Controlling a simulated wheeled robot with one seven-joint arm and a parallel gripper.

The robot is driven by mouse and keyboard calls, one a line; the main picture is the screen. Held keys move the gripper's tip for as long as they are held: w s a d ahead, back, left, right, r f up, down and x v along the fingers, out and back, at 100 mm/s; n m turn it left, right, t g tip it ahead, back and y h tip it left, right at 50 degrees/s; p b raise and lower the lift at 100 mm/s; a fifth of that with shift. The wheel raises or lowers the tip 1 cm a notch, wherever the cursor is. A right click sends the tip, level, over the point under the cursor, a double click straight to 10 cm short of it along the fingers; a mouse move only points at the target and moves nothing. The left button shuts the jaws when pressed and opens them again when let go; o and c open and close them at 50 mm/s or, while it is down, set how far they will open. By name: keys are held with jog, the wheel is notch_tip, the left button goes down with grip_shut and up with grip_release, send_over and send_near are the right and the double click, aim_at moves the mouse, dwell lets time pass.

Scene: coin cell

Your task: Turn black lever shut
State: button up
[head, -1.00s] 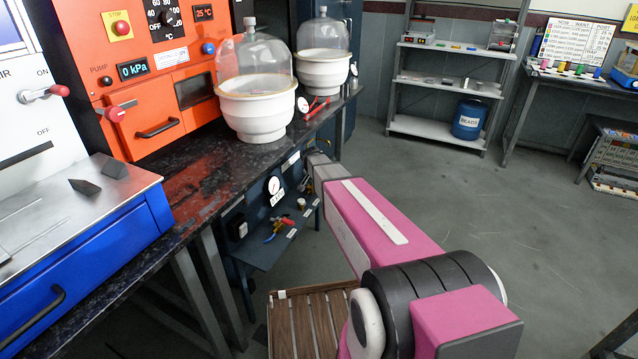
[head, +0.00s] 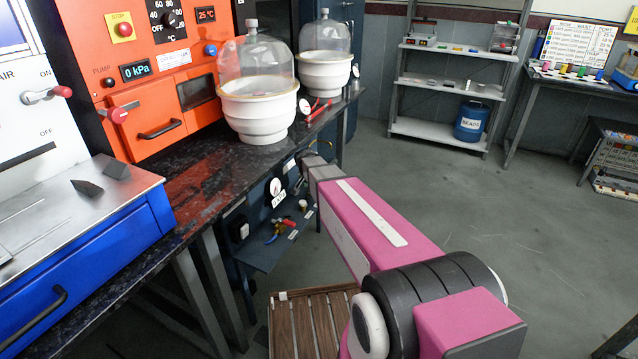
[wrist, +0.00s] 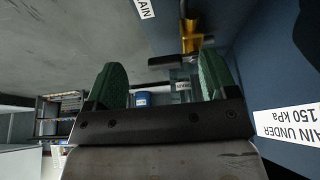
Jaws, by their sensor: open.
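A brass valve (wrist: 190,38) shows at the top middle of the wrist view, on the dark blue panel side. A dark bar (wrist: 178,72), which looks like the black lever, lies across below it. My gripper (wrist: 162,75) is open, with its two green fingers spread. In the picture the bar lies between the fingertips, but I cannot tell whether they touch it. In the head view my gripper is hidden behind my pink arm and the panel, and the black lever cannot be made out.
A label reading "DRAIN UNDER 150 kPa" (wrist: 287,122) is on the panel beside my gripper. The dark bench (head: 215,175) carries white vessels with clear domes (head: 258,108). A wooden slatted stool (head: 312,322) stands below my arm. The floor to the right is open.

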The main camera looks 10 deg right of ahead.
jog(key=s+a, duration=0.1)
jog(key=s, duration=0.1)
jog(key=s+a, duration=0.3)
jog(key=s, duration=0.1)
jog(key=shift+s+a, duration=0.1)
jog(key=shift+a, duration=0.25)
jog(key=shift+s+d, duration=0.1)
